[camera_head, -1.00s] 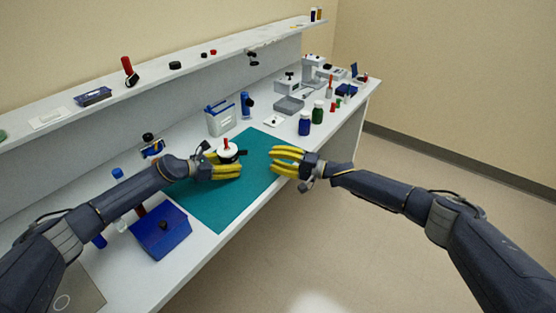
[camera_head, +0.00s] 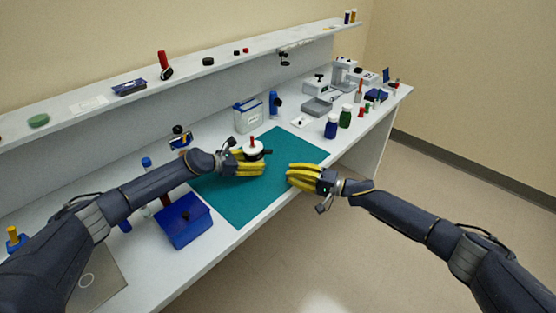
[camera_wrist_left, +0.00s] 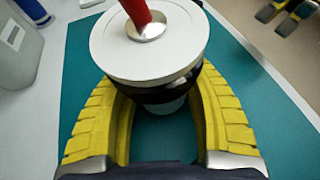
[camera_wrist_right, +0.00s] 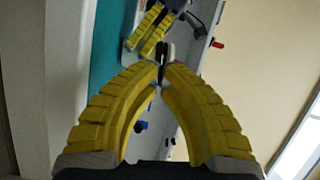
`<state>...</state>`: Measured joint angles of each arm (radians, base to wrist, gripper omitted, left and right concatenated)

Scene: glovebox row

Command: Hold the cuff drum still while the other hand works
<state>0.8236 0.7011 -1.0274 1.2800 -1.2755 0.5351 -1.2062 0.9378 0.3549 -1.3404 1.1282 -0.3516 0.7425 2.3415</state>
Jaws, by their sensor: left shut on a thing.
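The cuff drum (camera_head: 253,151) has a white disc top, a dark band and a red upright post. It stands over the teal mat, upright in the head view. In the left wrist view the drum (camera_wrist_left: 150,45) fills the upper middle. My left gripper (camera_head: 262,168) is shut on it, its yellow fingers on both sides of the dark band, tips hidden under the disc. My right gripper (camera_head: 290,176) hovers at the mat's right front edge, apart from the drum. In the right wrist view its fingertips (camera_wrist_right: 163,68) meet with nothing visibly held.
The teal mat (camera_head: 240,205) is mostly bare in front. A blue box (camera_head: 184,222) stands left of it. A grey-white container (camera_head: 248,117) stands behind the drum. Blue (camera_head: 331,126) and green (camera_head: 345,116) bottles stand to the right. A raised shelf (camera_head: 225,62) runs along the back.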

